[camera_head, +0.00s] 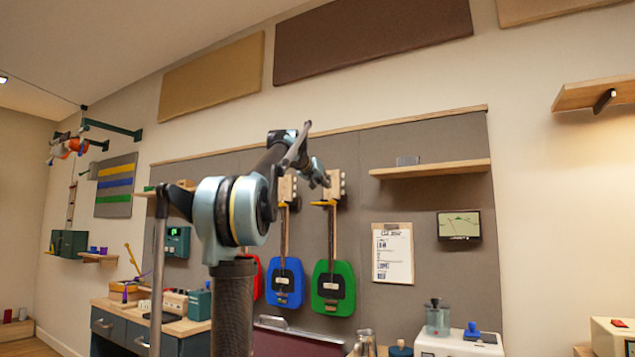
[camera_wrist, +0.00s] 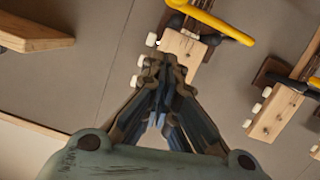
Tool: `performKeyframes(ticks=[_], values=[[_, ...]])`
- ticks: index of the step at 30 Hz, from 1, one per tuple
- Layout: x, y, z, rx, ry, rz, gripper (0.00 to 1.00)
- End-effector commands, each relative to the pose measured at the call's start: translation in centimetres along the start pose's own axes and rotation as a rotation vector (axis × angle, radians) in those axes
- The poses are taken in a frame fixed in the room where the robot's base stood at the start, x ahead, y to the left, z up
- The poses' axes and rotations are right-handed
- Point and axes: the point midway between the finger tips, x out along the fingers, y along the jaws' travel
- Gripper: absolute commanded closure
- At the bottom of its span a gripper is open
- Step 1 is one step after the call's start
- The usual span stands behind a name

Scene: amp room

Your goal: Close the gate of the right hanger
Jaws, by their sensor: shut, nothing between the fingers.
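In the wrist view, a pale wooden headstock (camera_wrist: 186,48) with white pegs hangs just beyond my fingertips. A yellow bar (camera_wrist: 228,29) with dark parts sticks out at an angle at its hanger, cut by the top edge. My gripper (camera_wrist: 166,64) is shut and empty, its tips overlapping the headstock's edge; contact cannot be told. In the head view, my gripper (camera_head: 321,178) is beside the headstock of the green guitar (camera_head: 333,308), the rightmost one hanging.
A blue guitar (camera_head: 285,300) hangs left of the green one; its neighbouring headstock shows in the wrist view (camera_wrist: 275,112). A red guitar (camera_head: 257,279) is mostly hidden by my arm. A wooden shelf (camera_head: 430,169) and a clipboard (camera_head: 393,254) are on the wall to the right.

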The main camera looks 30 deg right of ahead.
Motion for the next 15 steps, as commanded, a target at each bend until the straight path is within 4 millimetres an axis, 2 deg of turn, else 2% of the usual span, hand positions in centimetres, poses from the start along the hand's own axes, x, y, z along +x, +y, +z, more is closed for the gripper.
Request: performKeyframes(ticks=[4,15], values=[[0.4,0.9,1.4,0.122,0.000,-0.028,1.00],[1.0,1.7,4.0,0.337,0.000,-0.084,1.00]])
